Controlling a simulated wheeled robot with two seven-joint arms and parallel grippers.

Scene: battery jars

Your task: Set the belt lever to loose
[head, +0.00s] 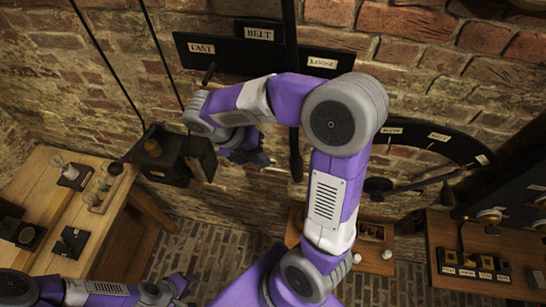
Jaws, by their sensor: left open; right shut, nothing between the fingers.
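The black belt board (236,56) is on the brick wall at top, with a BELT label (259,34), a left label (201,47) that seems to read FAST, and a LOOSE label (322,62). A short dark handle (210,72) sticks out below the left label; it looks like the belt lever, but I cannot be sure. A dark upright bar (289,35) crosses the board between the labels, partly hidden by my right arm. My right gripper (252,157) is shut and empty, below the board. My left gripper (186,288) is open and empty at lower left.
A wooden bench (60,215) with small items stands at left. A dark box (160,155) is on the wall left of my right gripper. A curved black dial (440,140) with a lever (415,186) is at right, above a wooden shelf (480,240).

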